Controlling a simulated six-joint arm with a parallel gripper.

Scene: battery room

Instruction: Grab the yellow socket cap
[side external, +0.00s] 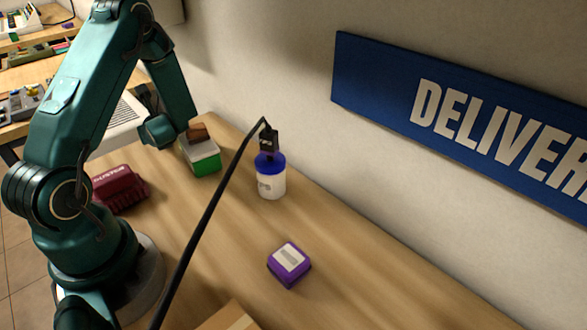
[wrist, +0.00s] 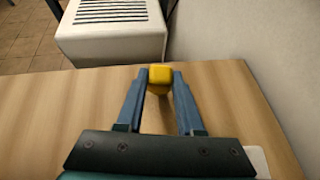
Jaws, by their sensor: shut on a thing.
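The yellow socket cap (wrist: 160,74) is a small yellow block in the wrist view, at the middle. It sits between the two blue fingertips of my gripper (wrist: 160,82), which are shut on it. The wooden table top (wrist: 230,100) shows behind and below the cap. I cannot tell whether the cap is touching the table or held above it. In the side external view the cap does not show, and my arm hides the gripper's fingertips.
A white vented unit (wrist: 112,30) stands ahead. A green and white box (side external: 203,160) with a brown block (side external: 197,132), a blue-lidded white bottle (side external: 271,184), a dark red case (side external: 119,188) and a purple block (side external: 289,263) stand on the table. A black cable (side external: 215,197) crosses the view. A wall borders the table.

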